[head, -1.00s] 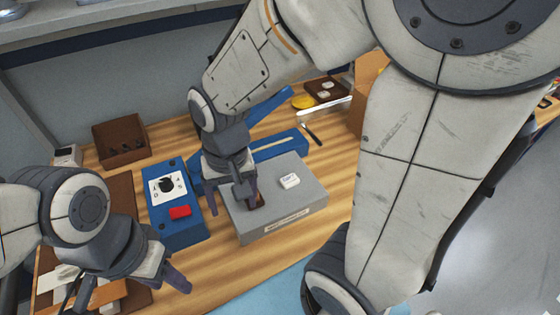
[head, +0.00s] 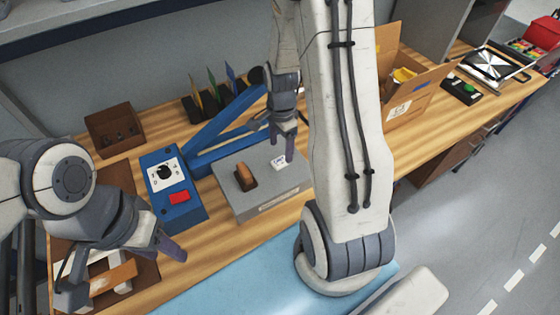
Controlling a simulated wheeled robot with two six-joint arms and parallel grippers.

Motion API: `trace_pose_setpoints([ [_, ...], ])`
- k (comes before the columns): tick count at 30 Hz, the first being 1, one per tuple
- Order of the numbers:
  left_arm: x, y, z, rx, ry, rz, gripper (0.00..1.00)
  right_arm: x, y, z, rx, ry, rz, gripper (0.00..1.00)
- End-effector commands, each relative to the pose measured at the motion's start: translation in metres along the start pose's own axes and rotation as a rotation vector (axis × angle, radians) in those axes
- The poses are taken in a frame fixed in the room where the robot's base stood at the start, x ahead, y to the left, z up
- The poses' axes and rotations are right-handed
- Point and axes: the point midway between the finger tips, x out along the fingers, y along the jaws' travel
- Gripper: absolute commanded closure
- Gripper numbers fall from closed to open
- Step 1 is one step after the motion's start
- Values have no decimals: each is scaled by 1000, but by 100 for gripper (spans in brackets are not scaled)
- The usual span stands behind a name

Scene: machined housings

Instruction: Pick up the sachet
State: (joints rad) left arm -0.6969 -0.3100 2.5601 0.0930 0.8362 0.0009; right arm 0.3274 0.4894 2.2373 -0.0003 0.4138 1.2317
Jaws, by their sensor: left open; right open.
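The sachet, a small white packet with dark print (head: 276,164), lies on top of a grey box (head: 232,200), toward its right back part. My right gripper (head: 283,158) points down at the sachet, its purple-grey fingers open and overlapping the packet's right part in the head view. I cannot tell whether the fingers touch it. My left gripper (head: 165,255) is open and empty at the lower left, near the tray's right edge.
An orange-brown block (head: 244,177) sits in a dark recess of the grey box. A blue control box (head: 182,216) stands to its left, a blue angled frame (head: 225,120) behind. A brown bin (head: 114,128) and a cardboard box (head: 420,85) stand farther off.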

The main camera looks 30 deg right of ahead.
Motion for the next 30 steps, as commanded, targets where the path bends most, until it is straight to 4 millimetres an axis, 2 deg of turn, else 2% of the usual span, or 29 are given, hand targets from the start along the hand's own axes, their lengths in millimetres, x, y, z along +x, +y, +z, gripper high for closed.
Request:
trace_pose_setpoints([
  [6, -13, 1, -1, 0, 0, 0, 50, 27, 4, 2, -1, -3, 7, 20],
  [9, -13, 1, -1, -1, 0, 0, 50, 40, 3, 1, -2, -2, 5, 20],
  [13, -14, 1, -1, -1, 0, 0, 50, 47, 3, 1, -2, -1, 2, 20],
  [19, -14, 1, -1, -1, 0, 0, 50, 48, 2, 1, -2, 0, 0, 20],
  [20, -14, 1, -1, -1, 0, 0, 50, 48, 2, 1, -2, 0, 0, 24],
  [24, -14, 1, -1, -1, 0, 0, 50, 48, 2, 1, -2, 0, 1, 77],
  [26, -14, 1, -1, -1, 0, 0, 50, 48, 2, 1, -2, 0, 1, 100],
  [30, -14, 1, -1, -1, 0, 0, 50, 47, 2, 1, -2, 0, 1, 100],
])
